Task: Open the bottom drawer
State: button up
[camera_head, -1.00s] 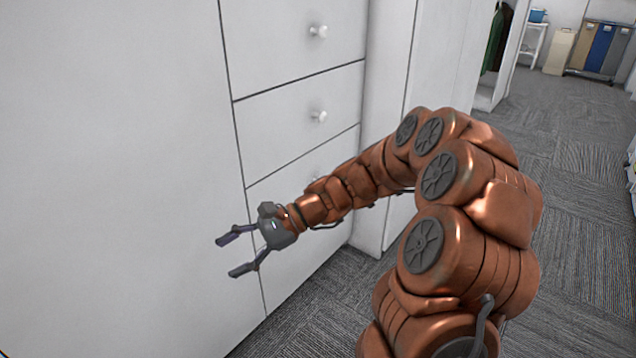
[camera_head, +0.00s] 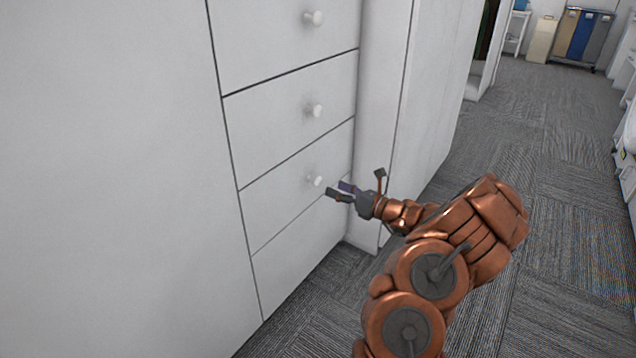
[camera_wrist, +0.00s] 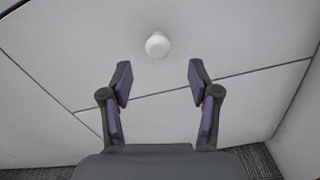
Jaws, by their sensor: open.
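The lowest drawer with a knob, a plain white front (camera_head: 275,198), is shut flush in the white cabinet. Its round white knob (camera_head: 316,180) sticks out near the front's right part. In the wrist view the knob (camera_wrist: 157,45) is ahead of the fingertips, roughly centred between them and slightly above. My gripper (camera_head: 335,189) is open and empty, just right of and slightly below the knob in the head view. In the wrist view both fingers of my gripper (camera_wrist: 160,72) are spread apart, and neither touches the knob.
Two more shut drawers with knobs (camera_head: 314,110) (camera_head: 314,18) sit above. A knobless white panel (camera_head: 290,258) lies below the drawer, down to the carpet (camera_head: 300,325). A taller cabinet side (camera_head: 378,120) stands close on the right. Open carpet extends to the right and back.

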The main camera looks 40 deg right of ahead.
aim_at(321, 183)
jog(key=b+x, duration=0.2)
jog(key=x, duration=0.4)
jog(key=shift+s+a+f, duration=0.1)
jog(key=shift+a, duration=0.05)
jog(key=shift+w+a, duration=0.15)
jog(key=shift+w, duration=0.4)
jog(key=shift+c, duration=0.3)
grip_shut()
